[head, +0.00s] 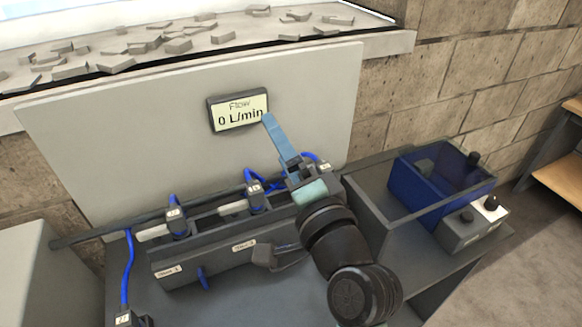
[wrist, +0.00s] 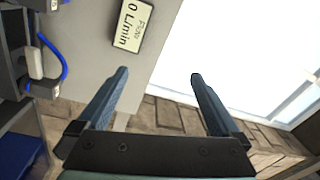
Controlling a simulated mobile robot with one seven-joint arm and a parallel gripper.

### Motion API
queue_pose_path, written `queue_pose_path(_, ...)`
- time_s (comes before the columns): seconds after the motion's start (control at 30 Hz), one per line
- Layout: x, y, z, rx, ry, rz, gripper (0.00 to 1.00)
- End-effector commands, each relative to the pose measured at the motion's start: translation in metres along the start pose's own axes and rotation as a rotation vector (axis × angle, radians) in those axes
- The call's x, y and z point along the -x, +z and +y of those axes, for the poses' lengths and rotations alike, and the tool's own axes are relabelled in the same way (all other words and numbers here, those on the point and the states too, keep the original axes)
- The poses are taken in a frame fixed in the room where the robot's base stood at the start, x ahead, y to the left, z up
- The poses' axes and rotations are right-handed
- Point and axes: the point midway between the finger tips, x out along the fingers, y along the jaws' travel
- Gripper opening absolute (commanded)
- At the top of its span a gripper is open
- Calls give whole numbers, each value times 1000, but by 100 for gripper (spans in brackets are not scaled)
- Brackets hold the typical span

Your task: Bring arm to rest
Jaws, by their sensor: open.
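My gripper (wrist: 158,74) is open, with nothing between its two blue fingers in the wrist view. In the head view my arm reaches up from the lower right, and the gripper (head: 268,120) is seen side-on. Its fingertip overlaps the lower right edge of the flow display (head: 239,111) in the picture; I cannot tell whether they touch. The display reads "Flow 0 L/min" and is on a pale upright panel (head: 110,130).
A dark rack (head: 200,262) with labelled plugs and blue cables stands below the panel. A blue bin (head: 440,190) sits to the right, with a grey control box (head: 472,226) with knobs in front of it. A stone wall (head: 470,80) and a ledge with rubble lie behind.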

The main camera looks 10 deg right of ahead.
Motion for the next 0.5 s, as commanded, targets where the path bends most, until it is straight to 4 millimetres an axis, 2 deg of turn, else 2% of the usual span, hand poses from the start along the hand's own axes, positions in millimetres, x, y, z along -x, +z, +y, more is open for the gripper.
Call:
queue_pose_path(0.13, -2, 0, -9, 41, -10, 5, 100)
queue_pose_path(0.5, -2, 0, -12, 53, -13, 7, 100)
